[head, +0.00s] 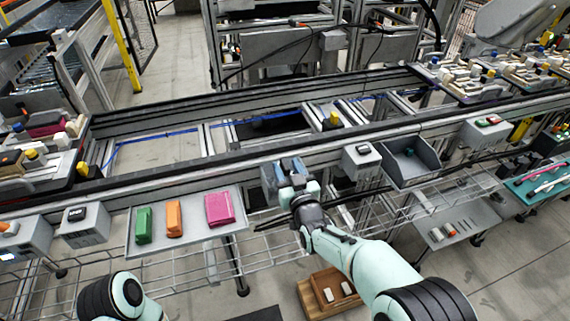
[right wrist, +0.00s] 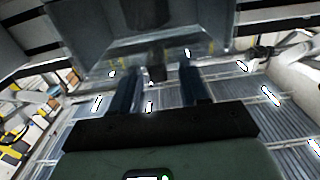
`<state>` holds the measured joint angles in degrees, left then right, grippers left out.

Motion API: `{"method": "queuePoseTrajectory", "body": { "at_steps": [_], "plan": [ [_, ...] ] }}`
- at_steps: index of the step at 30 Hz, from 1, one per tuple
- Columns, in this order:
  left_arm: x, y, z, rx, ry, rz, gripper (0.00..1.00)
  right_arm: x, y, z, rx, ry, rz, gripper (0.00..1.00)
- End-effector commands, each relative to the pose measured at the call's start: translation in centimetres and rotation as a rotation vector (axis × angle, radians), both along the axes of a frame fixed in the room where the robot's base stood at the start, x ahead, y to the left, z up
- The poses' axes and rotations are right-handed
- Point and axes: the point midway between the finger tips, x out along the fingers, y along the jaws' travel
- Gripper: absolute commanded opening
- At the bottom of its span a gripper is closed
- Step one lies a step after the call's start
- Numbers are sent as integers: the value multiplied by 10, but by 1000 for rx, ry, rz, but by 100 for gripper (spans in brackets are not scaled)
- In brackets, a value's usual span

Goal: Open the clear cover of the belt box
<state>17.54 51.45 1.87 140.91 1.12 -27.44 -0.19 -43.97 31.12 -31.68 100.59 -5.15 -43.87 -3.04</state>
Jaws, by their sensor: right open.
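Small grey boxes sit along the front rail. One with a dark top piece (head: 361,155) is right of my right gripper, and another with a black top piece (head: 85,226) is at the left. A third has red and green buttons (head: 486,130) at the right. My right gripper (head: 285,172) is open and empty at the front rail, between the tray and the nearer box. In the right wrist view its two fingers (right wrist: 158,88) point at a grey, glossy surface (right wrist: 150,55). My left gripper is out of view.
A grey tray (head: 190,243) with green, orange and pink blocks is left of my right gripper. A grey bin (head: 425,170) stands right of the nearer box. A wire shelf (head: 180,277) runs below the rail. A wooden box (head: 318,306) is on the floor.

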Motion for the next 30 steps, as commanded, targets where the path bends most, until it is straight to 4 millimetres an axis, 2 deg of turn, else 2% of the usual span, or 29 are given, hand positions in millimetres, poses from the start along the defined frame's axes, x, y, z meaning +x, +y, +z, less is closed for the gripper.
{"method": "queuePoseTrajectory", "body": {
  "at_steps": [6,17,21,26,30],
  "plan": [
    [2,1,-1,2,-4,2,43,20,6,-1,-1,0,-1,45],
    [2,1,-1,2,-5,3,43,23,7,0,0,1,-1,45],
    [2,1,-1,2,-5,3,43,23,7,0,0,1,-1,0],
    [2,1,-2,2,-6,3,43,23,6,0,1,1,-1,0],
    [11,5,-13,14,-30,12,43,30,-12,-2,5,0,-6,0]
  ]
}}
